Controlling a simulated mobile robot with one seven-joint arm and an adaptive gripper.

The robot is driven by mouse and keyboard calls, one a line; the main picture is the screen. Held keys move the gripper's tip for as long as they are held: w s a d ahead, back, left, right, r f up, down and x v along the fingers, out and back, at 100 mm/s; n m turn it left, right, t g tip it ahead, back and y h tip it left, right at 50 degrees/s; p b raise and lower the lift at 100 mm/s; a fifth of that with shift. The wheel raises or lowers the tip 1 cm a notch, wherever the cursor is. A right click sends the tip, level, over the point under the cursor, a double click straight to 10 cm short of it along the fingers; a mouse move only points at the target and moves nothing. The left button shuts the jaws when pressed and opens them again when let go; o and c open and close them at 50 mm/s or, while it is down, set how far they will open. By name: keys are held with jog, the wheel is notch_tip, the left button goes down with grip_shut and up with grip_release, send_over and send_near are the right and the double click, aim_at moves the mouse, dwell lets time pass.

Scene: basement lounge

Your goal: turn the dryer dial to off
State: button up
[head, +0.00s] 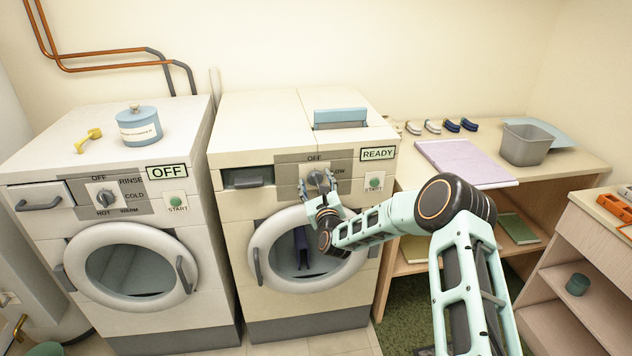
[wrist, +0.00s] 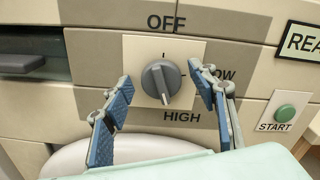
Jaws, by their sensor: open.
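The dryer (head: 230,205) is the right-hand white machine, with a round door and a panel marked OFF, LOW and HIGH. Its grey dial (wrist: 161,83) shows in the wrist view, with OFF above, LOW to the right and HIGH below. A pale line on the dial's lower part appears to point down toward HIGH. My gripper (head: 318,187) is in front of the panel. In the wrist view, the blue-padded fingers of my gripper (wrist: 163,80) are spread, one on each side of the dial, with visible gaps. In the head view the fingers partly cover the dial.
The dryer display (head: 378,153) reads READY, above a green START button (head: 374,183). The washer (head: 110,225) stands to the left, its display reading OFF. A wooden table (head: 560,170) with a grey bin (head: 526,145) is at right. Wooden shelves stand further right.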

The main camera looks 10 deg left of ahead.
jog(key=c, duration=1.1)
